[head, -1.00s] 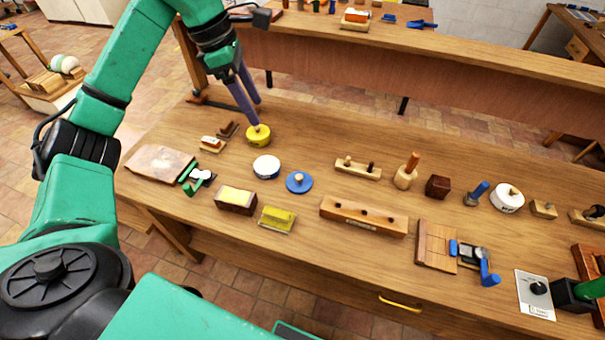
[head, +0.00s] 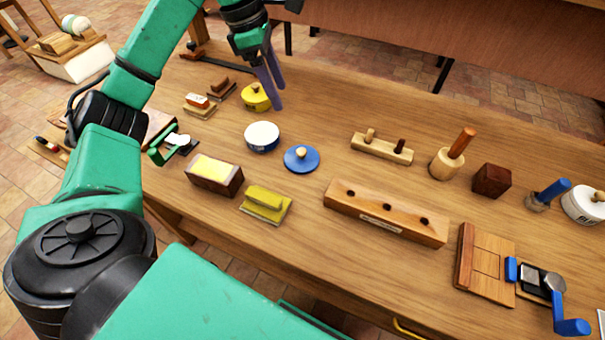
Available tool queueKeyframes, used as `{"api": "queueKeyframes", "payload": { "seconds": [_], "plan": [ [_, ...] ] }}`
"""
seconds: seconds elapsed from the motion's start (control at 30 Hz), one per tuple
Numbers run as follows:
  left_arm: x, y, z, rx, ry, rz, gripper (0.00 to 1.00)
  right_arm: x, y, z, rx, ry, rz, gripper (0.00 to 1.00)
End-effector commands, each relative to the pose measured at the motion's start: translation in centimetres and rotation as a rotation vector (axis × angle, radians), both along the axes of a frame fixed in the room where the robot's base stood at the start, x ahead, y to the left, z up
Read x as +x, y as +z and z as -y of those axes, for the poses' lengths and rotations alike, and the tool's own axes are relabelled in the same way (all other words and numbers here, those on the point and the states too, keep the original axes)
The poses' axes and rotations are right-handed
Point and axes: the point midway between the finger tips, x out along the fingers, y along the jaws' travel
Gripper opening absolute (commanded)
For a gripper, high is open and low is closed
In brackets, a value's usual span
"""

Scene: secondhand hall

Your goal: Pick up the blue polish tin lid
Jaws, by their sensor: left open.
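The blue polish tin lid (head: 301,160) is a flat blue disc with a pale wooden knob. It lies on the bench near the middle of the head view. A round white tin with a dark blue side (head: 262,138) stands just left of it. My left gripper (head: 279,97) has two purple fingers pointing down, open and empty. It is beyond the blue lid, beside a yellow round lid or tin (head: 256,98) with a knob, and apart from the blue lid. My right gripper is not in view.
A yellow-topped wooden box (head: 214,175) and a yellow brush-like block (head: 265,205) lie nearer me. A long wooden block with holes (head: 385,212) and a pegged wooden bar (head: 381,148) are to the right. Bare bench lies between the gripper and the pegged bar.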

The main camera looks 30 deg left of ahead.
Motion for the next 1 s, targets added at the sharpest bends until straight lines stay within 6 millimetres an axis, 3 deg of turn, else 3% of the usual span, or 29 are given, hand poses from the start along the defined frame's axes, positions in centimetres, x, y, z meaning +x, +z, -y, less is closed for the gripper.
{"api": "queueKeyframes", "payload": {
  "seconds": [0.03, 0.13, 0.27, 0.5, 0.83, 1.0],
  "plan": [
    [0.0, -3.2, 0.0, 0.000, 0.000, 0.000, 0.69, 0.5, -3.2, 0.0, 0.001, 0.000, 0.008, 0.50],
    [0.0, -4.5, 0.0, 0.000, 0.000, 0.001, 0.69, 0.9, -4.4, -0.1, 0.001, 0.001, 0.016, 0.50],
    [0.1, -5.3, 0.3, 0.001, -0.001, -0.003, 0.69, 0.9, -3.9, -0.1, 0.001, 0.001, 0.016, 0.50],
    [0.7, -10.9, 1.8, 0.000, -0.001, -0.005, 0.69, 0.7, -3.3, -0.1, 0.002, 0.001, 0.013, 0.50],
    [1.8, -15.5, 3.6, -0.002, -0.001, -0.004, 0.69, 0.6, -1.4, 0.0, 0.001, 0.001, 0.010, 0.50],
    [2.1, -17.7, 3.9, -0.001, 0.000, 0.000, 0.69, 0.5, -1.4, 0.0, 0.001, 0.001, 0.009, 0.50]
  ]
}}
